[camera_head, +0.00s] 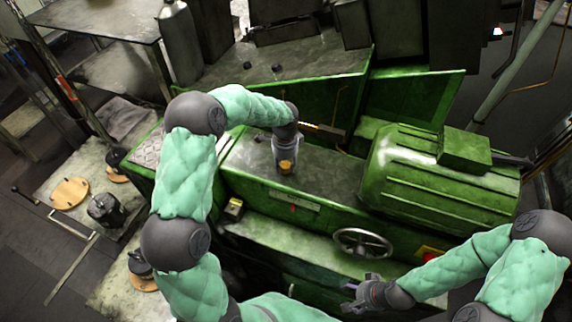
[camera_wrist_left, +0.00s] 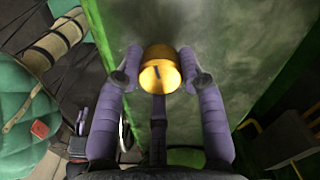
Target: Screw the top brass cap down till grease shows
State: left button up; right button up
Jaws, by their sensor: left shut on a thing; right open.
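The brass cap (camera_wrist_left: 160,70) is a round golden cap with a small dark mark on its top. In the left wrist view it sits between the fingers of my left gripper (camera_wrist_left: 160,77), which is shut on it. In the head view the cap (camera_head: 286,166) shows as a small golden spot at the tip of my left gripper (camera_head: 286,160), above the flat top of the green machine (camera_head: 245,165). No grease can be made out around the cap. My right gripper (camera_head: 362,295) is open and empty in front of the machine, low in the head view.
A large green ribbed motor housing (camera_head: 430,175) stands right of the cap. A handwheel (camera_head: 362,242) is on the machine's front. A raised green cabinet (camera_head: 310,75) rises behind. A grey cylinder (camera_head: 180,40) stands at the back left. The machine top around the cap is mostly clear.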

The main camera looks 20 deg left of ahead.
aim_at(283, 165)
pick_arm(q)
jog(key=shift+s+a+f+m, duration=0.1)
jog(key=shift+s+f+m, duration=0.25)
jog(key=shift+m, duration=0.35)
jog(key=o, duration=1.1)
jog(key=shift+a, duration=0.1)
jog(key=shift+o, duration=0.2)
jog(key=shift+a+r, duration=0.1)
jog(key=shift+a, duration=0.05)
jog(key=shift+w+r, duration=0.25)
jog(key=shift+r, duration=0.2)
notch_tip(283, 165, up, 11)
jog(key=shift+r, duration=0.15)
jog(key=shift+s, duration=0.1)
